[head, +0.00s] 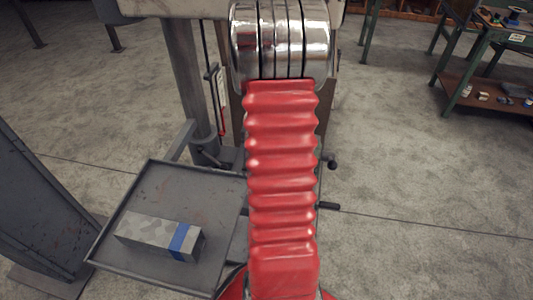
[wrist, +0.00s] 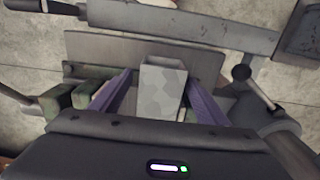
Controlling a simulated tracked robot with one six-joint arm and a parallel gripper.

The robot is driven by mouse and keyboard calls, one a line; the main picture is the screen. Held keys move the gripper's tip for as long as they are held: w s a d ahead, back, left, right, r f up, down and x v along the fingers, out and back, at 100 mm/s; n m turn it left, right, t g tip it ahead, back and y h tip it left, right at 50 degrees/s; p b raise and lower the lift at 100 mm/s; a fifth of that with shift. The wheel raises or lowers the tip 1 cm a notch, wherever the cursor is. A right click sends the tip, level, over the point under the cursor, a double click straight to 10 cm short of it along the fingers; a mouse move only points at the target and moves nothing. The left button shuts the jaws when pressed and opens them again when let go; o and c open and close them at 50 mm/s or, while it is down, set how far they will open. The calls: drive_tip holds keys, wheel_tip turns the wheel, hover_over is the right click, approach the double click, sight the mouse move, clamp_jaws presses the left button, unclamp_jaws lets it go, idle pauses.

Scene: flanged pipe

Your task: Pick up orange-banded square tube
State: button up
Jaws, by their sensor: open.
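In the wrist view a grey, mottled square tube (wrist: 162,92) with an open end stands between the two purple fingers of my gripper (wrist: 160,78). The gripper is open, with one finger on either side of the tube; whether either finger touches it I cannot tell. No orange band shows on this tube, and its lower part is hidden by the gripper body. My gripper is not seen in the head view, where my red arm covers the middle.
In the head view a grey square tube with a blue band (head: 160,236) lies on a grey tray (head: 205,190) at lower left. A green bench (head: 490,50) stands at upper right. In the wrist view a grey metal bar (wrist: 190,27) crosses beyond the tube, and a lever with a knob (wrist: 242,73) sits to its right.

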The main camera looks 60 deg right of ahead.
drive_tip(key=shift+f, duration=0.5)
drive_tip(key=c, duration=1.6)
